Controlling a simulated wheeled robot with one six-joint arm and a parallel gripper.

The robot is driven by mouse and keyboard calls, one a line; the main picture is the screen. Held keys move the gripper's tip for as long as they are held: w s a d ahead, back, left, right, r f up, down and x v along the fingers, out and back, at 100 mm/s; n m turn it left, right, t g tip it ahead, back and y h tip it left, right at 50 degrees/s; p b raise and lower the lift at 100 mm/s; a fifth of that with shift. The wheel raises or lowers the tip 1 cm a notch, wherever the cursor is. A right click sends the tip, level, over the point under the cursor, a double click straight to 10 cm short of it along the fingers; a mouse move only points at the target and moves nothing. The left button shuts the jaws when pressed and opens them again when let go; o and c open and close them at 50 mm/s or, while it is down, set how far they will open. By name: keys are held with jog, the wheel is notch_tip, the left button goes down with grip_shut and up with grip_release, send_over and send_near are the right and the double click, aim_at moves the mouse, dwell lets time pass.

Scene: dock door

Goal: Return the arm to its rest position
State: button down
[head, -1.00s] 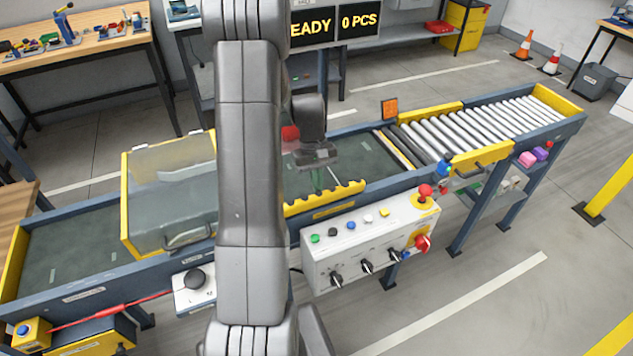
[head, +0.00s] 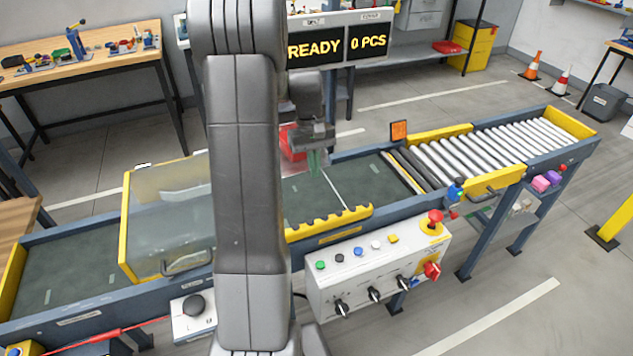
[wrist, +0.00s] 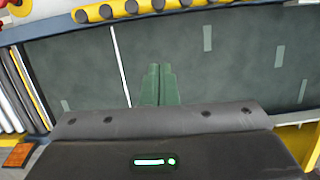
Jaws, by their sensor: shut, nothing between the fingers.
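My gripper (head: 316,160) shows in the head view above the belt, with its green fingers pointing down. In the wrist view the two green fingers (wrist: 158,85) lie side by side, closed together with nothing between them. My grey arm stands upright through the middle of the head view and hides part of the conveyor. The dark green conveyor belt (head: 350,190) below the gripper is bare where it shows.
A clear yellow-framed guard (head: 165,225) covers the belt on the left. A control box (head: 380,265) with buttons and knobs stands in front. Rollers (head: 490,140) run to the right. The display (head: 340,45) reads READY, 0 PCS. A red object (head: 292,142) is partly hidden behind the gripper.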

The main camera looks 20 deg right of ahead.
jog(key=shift+w+r, duration=0.15)
jog(key=shift+r, duration=0.25)
